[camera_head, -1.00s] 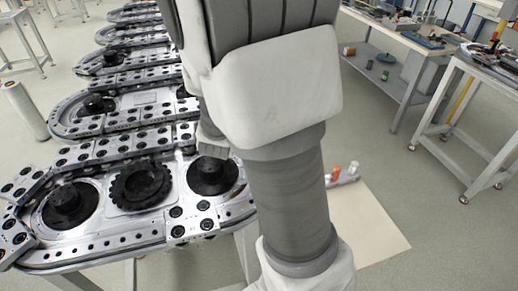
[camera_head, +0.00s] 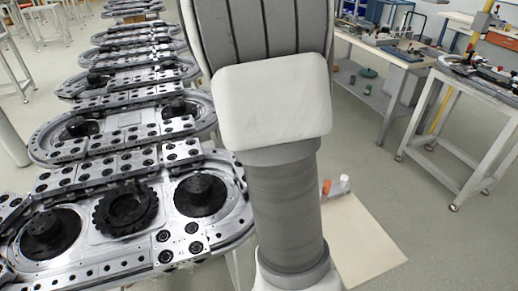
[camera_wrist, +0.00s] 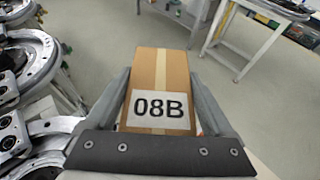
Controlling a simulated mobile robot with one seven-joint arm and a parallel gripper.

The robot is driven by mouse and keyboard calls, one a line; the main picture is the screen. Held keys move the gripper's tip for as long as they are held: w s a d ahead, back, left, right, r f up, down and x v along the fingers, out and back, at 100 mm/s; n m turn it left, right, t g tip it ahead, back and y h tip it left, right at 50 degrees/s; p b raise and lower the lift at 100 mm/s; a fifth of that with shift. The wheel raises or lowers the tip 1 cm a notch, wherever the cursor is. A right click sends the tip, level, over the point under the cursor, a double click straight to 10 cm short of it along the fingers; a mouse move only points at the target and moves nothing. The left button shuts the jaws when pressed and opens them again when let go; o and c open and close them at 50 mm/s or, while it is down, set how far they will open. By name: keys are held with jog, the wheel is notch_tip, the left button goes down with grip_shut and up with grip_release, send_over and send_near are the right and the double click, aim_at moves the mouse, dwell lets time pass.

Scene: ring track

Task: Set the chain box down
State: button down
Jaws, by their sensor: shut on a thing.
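The chain box is a brown cardboard box (camera_wrist: 172,75) with a tan tape strip and a white label reading 08B. It shows in the wrist view, between the two grey fingers of my gripper (camera_wrist: 160,85). The gripper is shut on it and holds it above the floor. Its underside and far end are hidden. In the head view my own arm fills the middle, and neither the gripper nor the box can be seen there.
The metal ring track (camera_head: 100,253) with black hubs runs along the left, also at the wrist view's left edge (camera_wrist: 15,135). A beige board (camera_head: 360,245) lies on the floor, with small bottles (camera_head: 338,187) by it. A workbench (camera_head: 385,55) and wheeled table (camera_head: 478,90) stand right; floor between is clear.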

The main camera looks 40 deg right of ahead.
jog(key=shift+w+a+f, duration=0.85)
jog(key=shift+a+f, duration=0.15)
jog(key=shift+f, duration=0.4)
jog(key=shift+w+a+f, duration=0.85)
jog(key=shift+a+f, duration=0.15)
jog(key=shift+f, duration=0.45)
jog(key=shift+w+a+f, duration=0.85)
jog(key=shift+a+f, duration=0.15)
jog(key=shift+f, duration=0.4)
jog(key=shift+f, duration=0.2)
grip_release()
jog(key=shift+s, duration=0.1)
